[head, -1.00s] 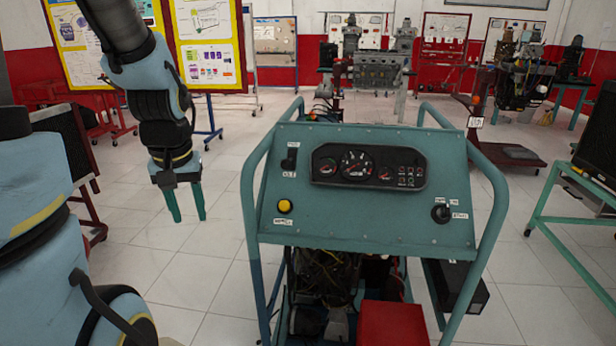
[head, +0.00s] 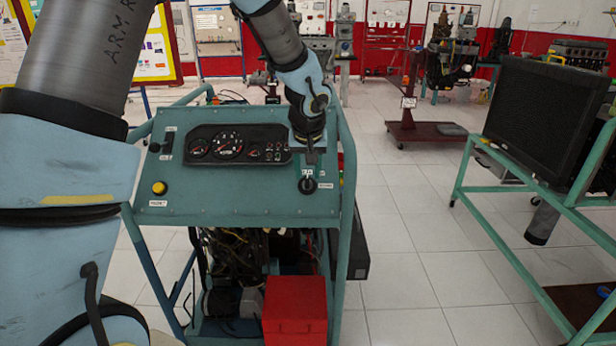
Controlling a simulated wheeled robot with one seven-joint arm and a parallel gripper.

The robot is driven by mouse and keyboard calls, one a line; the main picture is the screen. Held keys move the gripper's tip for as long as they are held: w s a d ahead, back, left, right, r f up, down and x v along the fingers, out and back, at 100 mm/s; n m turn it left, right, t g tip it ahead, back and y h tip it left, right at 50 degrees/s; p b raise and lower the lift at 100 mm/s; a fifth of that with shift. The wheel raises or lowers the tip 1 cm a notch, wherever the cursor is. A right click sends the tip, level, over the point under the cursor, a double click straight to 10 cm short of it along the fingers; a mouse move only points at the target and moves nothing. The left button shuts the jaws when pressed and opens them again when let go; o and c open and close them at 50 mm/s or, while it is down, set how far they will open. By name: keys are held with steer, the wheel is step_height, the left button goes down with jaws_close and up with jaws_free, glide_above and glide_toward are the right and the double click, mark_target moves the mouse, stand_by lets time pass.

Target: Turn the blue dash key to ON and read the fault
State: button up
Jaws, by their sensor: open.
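The blue-green dash panel (head: 225,195) of the engine trainer faces me at the left middle of the head view. A dark round key switch (head: 307,185) sits at its lower right, with small white labels around it. The key's blue colour does not show clearly. My gripper (head: 312,158) is open and points down just above and behind the switch. Whether a finger touches the key I cannot tell. A dark gauge cluster (head: 238,145) is left of my gripper; its dials are too small to read.
A yellow button (head: 159,188) and a toggle (head: 167,142) sit at the panel's left. A tube frame (head: 347,215) rises beside the switch. A red box (head: 294,310) is below.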

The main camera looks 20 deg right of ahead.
mark_target(307, 177)
steer(key=shift+x, duration=1.65)
steer(key=shift+w, duration=0.1)
steer(key=shift+r, duration=0.1)
jaws_close()
